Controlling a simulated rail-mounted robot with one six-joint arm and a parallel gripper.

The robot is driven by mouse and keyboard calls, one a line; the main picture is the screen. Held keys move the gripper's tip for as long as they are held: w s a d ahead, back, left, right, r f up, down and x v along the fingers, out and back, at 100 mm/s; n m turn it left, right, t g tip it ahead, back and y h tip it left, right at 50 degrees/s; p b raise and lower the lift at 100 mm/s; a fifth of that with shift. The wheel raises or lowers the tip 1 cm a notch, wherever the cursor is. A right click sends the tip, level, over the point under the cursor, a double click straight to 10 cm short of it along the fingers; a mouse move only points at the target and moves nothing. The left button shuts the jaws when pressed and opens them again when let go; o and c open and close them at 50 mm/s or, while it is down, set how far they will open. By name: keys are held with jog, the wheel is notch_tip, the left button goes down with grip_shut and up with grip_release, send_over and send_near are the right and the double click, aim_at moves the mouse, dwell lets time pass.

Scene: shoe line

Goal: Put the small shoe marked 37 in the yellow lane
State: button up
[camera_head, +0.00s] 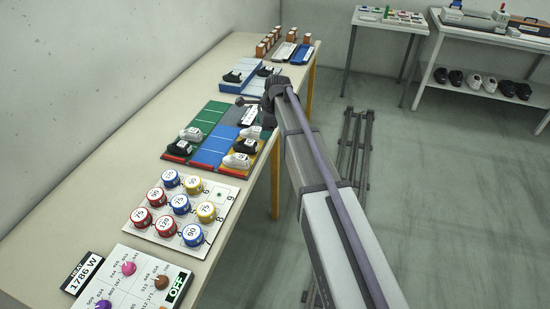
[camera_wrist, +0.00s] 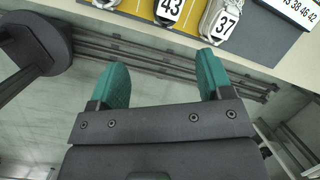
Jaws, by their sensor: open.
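The white shoe marked 37 (camera_wrist: 226,24) is at the top of the wrist view, by the border between the yellow lane (camera_wrist: 144,9) and a dark grey section; I cannot tell how fully it lies on either. It seems to be the white shoe (camera_head: 251,132) in the head view. A black shoe tagged 43 (camera_wrist: 168,10) stands left of it on the yellow. My gripper (camera_wrist: 163,76) is open and empty, its green fingers short of the shoes and over the floor beyond the table edge. In the head view my arm hides the fingers.
Another white shoe (camera_head: 236,160) stands on the yellow. A blue lane (camera_head: 213,146) and a green lane (camera_head: 205,116) lie beside it, with shoes near the red-edged end. A number sign (camera_wrist: 296,12) stands on the grey section. Round tins (camera_head: 180,204) sit nearer on the table.

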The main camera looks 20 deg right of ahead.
jog(key=s+a+n+g+h, duration=0.1)
jog(key=s+a+n+h, duration=0.1)
jog(key=s+n, duration=1.6)
jog(key=s+h, duration=0.1)
jog(key=s, duration=1.1)
jog(key=shift+s+f+n+g, duration=0.3)
jog(key=shift+n+g, duration=0.1)
